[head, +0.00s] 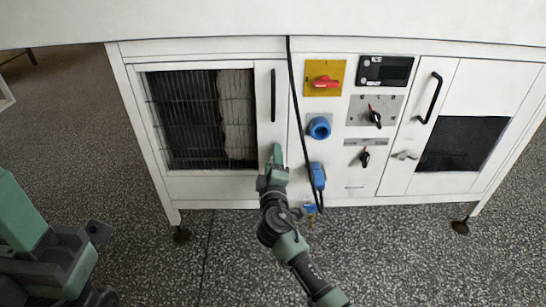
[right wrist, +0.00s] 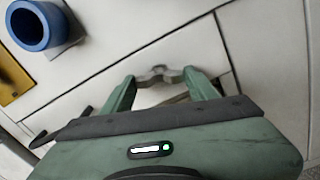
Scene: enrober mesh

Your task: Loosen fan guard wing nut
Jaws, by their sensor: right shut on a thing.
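A grey metal wing nut (right wrist: 158,74) shows in the right wrist view against the white cabinet front, between the tips of my right gripper (right wrist: 160,80). The two green fingers are shut on its wings. In the head view my right gripper (head: 276,155) reaches up to the cabinet's lower middle, just below a black handle (head: 273,95), and hides the nut. The wire guard (head: 190,120) is in the panel at the left. Green and dark parts of mine show at the lower left; I cannot make out a left gripper there.
A black cable (head: 293,100) hangs close to the right of my right gripper, near a blue plug (head: 317,176) and a blue socket (head: 320,128). A red switch (head: 323,82) and black knobs are further right. The speckled floor in front is clear.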

